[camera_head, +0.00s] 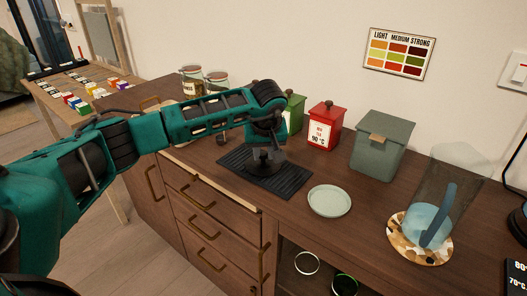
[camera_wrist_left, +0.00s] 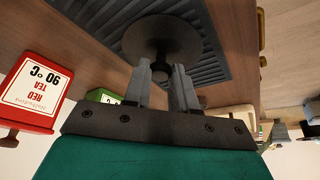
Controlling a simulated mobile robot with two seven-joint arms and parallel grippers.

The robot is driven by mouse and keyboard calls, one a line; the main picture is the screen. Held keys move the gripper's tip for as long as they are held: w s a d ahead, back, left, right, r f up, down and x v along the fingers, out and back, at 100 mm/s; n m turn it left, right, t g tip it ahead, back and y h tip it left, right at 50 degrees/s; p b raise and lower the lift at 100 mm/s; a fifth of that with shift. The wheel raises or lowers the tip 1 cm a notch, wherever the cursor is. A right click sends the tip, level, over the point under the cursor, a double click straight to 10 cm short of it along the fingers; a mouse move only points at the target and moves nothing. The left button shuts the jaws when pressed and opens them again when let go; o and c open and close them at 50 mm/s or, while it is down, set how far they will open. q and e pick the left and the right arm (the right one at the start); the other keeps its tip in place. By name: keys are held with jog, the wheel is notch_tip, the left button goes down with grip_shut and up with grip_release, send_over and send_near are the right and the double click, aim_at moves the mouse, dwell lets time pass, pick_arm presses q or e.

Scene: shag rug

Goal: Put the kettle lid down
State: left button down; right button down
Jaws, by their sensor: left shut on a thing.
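The kettle lid (camera_head: 268,167) is a dark round disc with a small knob, low over the black ribbed mat (camera_head: 285,183) on the wooden counter. In the left wrist view the lid (camera_wrist_left: 160,38) shows as a dark disc in front of the fingers, over the ribbed mat (camera_wrist_left: 215,62). My left gripper (camera_head: 264,150) points down and is shut on the lid's knob; its two grey fingers (camera_wrist_left: 163,80) close around the knob. I cannot tell whether the lid touches the mat. The kettle is not clearly seen. My right gripper is not in view.
A pale green saucer (camera_head: 329,201) lies right of the mat. Behind stand a green tin (camera_head: 293,113), a red tea tin (camera_head: 325,126) and a grey-green canister (camera_head: 381,145). A clear pitcher (camera_head: 436,205) stands on a patterned coaster (camera_head: 420,250) at right.

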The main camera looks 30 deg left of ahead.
pick_arm(q)
jog(key=shift+f, duration=0.2)
jog(key=c, duration=0.9)
grip_release()
jog(key=shift+r, duration=0.1)
jog(key=v, duration=1.2)
jog(key=shift+r, duration=0.15)
